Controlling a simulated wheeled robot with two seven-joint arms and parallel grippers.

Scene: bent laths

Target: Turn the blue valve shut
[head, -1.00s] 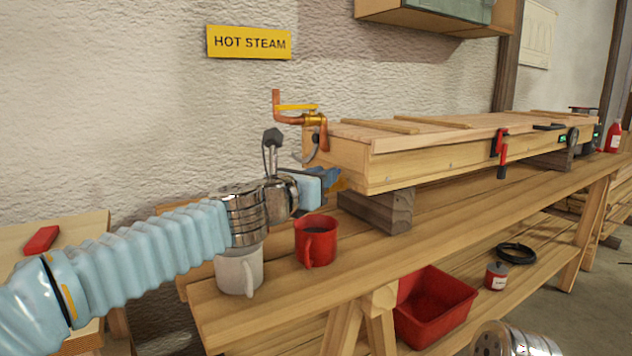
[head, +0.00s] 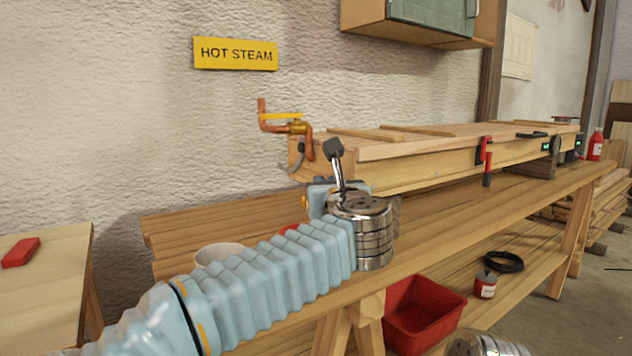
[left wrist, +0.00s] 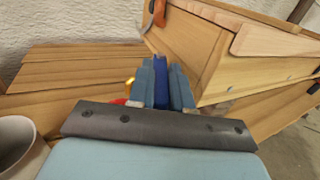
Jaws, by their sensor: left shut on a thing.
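My left gripper (left wrist: 164,88) is shut on the blue valve's handle (left wrist: 161,78). In the left wrist view the dark blue handle stands between the two lighter blue fingers. A small yellow piece (left wrist: 130,82) shows just left of the fingers. In the head view my left gripper (head: 318,190) is at the near end of the wooden steam box, below the copper pipe. My own wrist hides the handle and most of the valve there.
A copper pipe with a yellow lever (head: 282,115) rises at the end of the steam box (head: 430,168). A white mug (head: 218,255) and a mostly hidden red mug (head: 290,230) stand by my left forearm. A red bin (head: 425,310) sits below the bench.

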